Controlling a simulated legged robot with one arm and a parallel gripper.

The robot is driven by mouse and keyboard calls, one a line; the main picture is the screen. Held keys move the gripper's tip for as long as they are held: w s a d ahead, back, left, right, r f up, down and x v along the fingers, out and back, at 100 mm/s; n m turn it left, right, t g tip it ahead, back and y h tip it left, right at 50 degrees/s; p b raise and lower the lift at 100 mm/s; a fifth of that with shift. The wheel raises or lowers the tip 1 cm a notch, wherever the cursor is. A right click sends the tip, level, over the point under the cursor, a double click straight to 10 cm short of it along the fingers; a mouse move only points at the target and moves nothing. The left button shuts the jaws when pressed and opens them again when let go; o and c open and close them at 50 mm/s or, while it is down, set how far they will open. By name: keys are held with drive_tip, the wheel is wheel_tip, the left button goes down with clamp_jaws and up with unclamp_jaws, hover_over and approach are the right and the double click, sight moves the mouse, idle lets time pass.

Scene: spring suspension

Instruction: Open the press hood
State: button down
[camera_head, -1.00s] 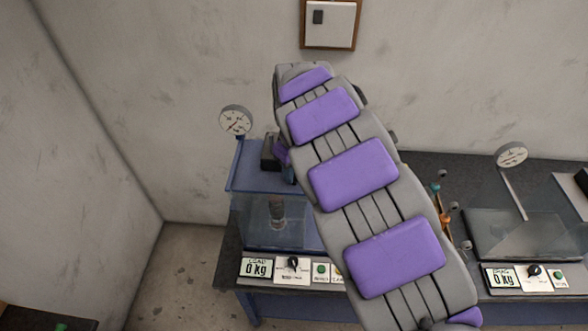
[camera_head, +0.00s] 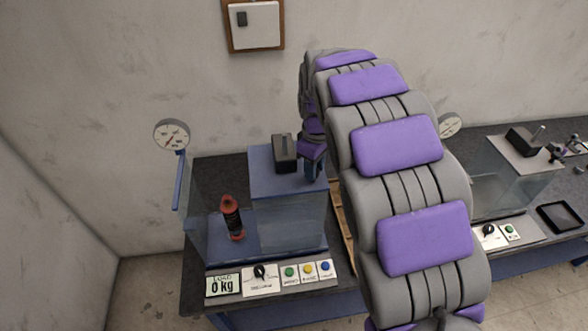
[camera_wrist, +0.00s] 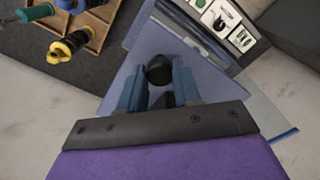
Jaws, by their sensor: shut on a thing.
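The press at the left has a blue hood top (camera_head: 262,165) with clear panels (camera_head: 290,222) below it. The hood stands over the right part of the press base. A red and black spring (camera_head: 232,217) stands upright on the left part, clear of the hood. My gripper (camera_head: 314,170) is at the hood's right side. In the wrist view its blue fingers (camera_wrist: 158,82) are shut around a dark knob-like part (camera_wrist: 160,68) against the blue hood. The exact contact is partly hidden by the fingers.
A dial gauge (camera_head: 172,134) rises on a post at the press's left. A control panel (camera_head: 260,280) with buttons and a "0 kg" display runs along its front. A wooden tray (camera_wrist: 97,35) of springs lies beside it. Another gauge (camera_head: 451,124) stands behind my arm.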

drive_tip(key=shift+w+d, duration=0.15)
drive_tip(key=shift+d, duration=0.35)
drive_tip(key=c, duration=0.8)
unclamp_jaws()
wheel_tip(320, 180, up, 17)
drive_tip(key=shift+w+a+r, duration=0.1)
drive_tip(key=shift+r, duration=0.05)
drive_tip(key=s+d+f+m+b, duration=0.3)
drive_tip(key=s+f, duration=0.5)
drive_tip(key=s, duration=0.4)
drive_tip(key=s+d+f+m+g+b, duration=0.1)
drive_tip(key=s+d+f+m+b, duration=0.3)
drive_tip(key=s+f, duration=0.4)
drive_tip(key=s+d+f+m+b, duration=0.4)
drive_tip(key=s+f, duration=0.5)
drive_tip(key=s, duration=0.8)
drive_tip(key=shift+s+d+m+g, duration=0.3)
drive_tip(key=shift+s+d+g, duration=0.1)
